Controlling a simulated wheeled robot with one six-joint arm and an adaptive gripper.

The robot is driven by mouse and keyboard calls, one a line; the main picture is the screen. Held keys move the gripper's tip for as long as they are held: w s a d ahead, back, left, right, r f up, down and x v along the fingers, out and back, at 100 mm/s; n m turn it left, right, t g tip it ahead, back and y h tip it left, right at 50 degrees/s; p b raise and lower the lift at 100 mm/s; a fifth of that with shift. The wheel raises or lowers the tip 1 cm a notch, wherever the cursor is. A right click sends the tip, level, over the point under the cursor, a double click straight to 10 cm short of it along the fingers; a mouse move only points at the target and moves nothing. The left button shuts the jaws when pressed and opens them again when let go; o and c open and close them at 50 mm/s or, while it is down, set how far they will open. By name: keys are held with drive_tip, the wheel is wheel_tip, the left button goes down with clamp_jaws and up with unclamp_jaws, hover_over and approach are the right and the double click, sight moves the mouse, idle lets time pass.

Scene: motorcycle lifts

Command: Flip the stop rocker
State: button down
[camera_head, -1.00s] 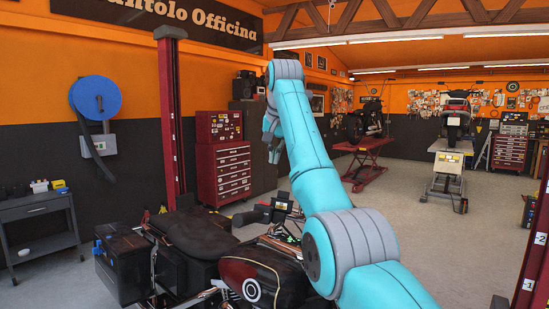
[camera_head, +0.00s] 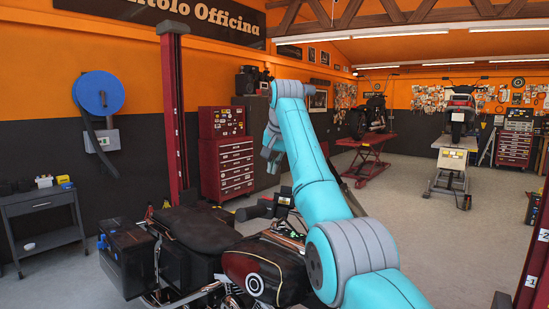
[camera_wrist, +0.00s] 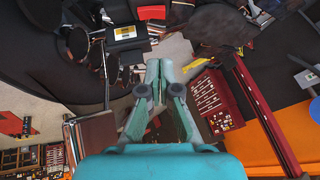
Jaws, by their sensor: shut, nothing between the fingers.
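I cannot make out a stop rocker in either view. A dark motorcycle stands close in front of me, with its seat (camera_head: 203,228) and its tank (camera_head: 262,276) below my arm. Its handlebar area with a small display (camera_head: 284,199) is partly hidden behind my arm. My gripper (camera_wrist: 158,68) is shut and empty in the wrist view, its fingertips close together in the air. In the head view my arm's wrist end (camera_head: 271,140) is raised above the motorcycle, and the fingertips are not clear there.
A red lift post (camera_head: 177,115) stands behind the motorcycle. A red tool chest (camera_head: 226,165) is beyond it. A blue reel (camera_head: 98,93) hangs above a grey wall box (camera_head: 103,141). A dark cart (camera_head: 43,225) stands at left. Open floor (camera_head: 400,210) lies to the right.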

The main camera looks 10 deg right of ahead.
drive_tip(key=x, duration=0.3)
drive_tip(key=shift+w+f, duration=0.15)
drive_tip(key=shift+f, duration=0.2)
drive_tip(key=shift+a+f, duration=0.1)
drive_tip(key=shift+f, duration=0.25)
drive_tip(key=shift+s+a+f, duration=0.2)
drive_tip(key=shift+a+f, duration=0.1)
drive_tip(key=shift+f, duration=0.45)
drive_tip(key=shift+s+a+f, duration=0.2)
drive_tip(key=shift+a+f, duration=0.1)
drive_tip(key=shift+f, duration=0.5)
drive_tip(key=shift+a, duration=0.1)
